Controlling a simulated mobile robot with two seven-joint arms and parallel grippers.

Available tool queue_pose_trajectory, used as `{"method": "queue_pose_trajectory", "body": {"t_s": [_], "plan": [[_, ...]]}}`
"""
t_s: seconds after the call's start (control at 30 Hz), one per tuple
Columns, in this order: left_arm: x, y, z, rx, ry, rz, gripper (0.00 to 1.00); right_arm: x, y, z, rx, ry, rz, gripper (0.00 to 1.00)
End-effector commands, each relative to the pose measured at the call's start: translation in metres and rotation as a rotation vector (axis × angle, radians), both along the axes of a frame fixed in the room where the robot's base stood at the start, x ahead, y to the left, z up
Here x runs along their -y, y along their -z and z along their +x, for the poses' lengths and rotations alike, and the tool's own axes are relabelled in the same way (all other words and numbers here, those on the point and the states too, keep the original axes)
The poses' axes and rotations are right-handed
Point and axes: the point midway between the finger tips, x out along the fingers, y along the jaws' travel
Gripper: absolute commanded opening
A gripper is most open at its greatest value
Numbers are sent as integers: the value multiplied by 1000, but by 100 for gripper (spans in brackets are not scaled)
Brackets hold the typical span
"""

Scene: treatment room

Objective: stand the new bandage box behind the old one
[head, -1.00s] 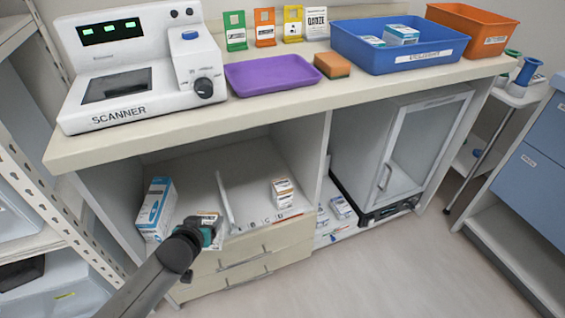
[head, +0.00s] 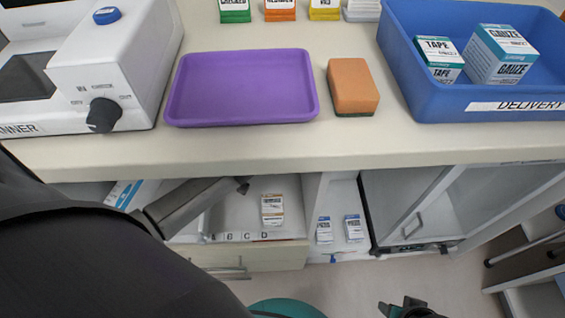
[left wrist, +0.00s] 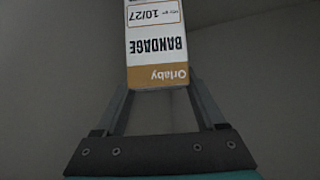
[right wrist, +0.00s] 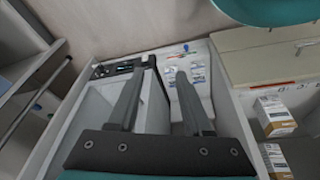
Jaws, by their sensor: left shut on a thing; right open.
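My left gripper (left wrist: 160,90) is shut on a white and orange bandage box (left wrist: 157,50) marked 10/27, upside down in the left wrist view. The gripper and this box cannot be made out in the head view, where my dark arm covers the lower left. In the head view another small white and orange box (head: 272,210) stands in the lower compartment. The right wrist view shows two such boxes, one (right wrist: 275,116) and another (right wrist: 277,160) close by. My right gripper (right wrist: 166,72) is open and empty; part of it (head: 408,308) shows at the head view's bottom edge.
The counter (head: 240,152) overhangs the compartment, with a purple tray (head: 240,88), sponge (head: 352,86) and blue delivery bin (head: 440,100) on top. A blue and white box (head: 122,196) is partly hidden at left. Small boxes (head: 353,227) stand in the neighbouring bay.

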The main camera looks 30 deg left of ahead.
Motion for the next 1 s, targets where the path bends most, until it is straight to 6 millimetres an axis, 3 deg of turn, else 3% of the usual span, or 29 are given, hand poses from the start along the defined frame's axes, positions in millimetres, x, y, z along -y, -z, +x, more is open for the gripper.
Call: {"method": "queue_pose_trajectory", "body": {"t_s": [0.53, 0.9, 1.0], "plan": [[1, 52, 0, 0, 1, -1, 4, -1, -65, 10, 97, 3, 13, 50], [1, 77, 0, 0, 2, 0, 4, -11, -85, 18, 205, -14, 47, 50], [1, 81, 0, 0, 2, -1, 4, -19, -81, 26, 261, -28, 73, 50]]}}
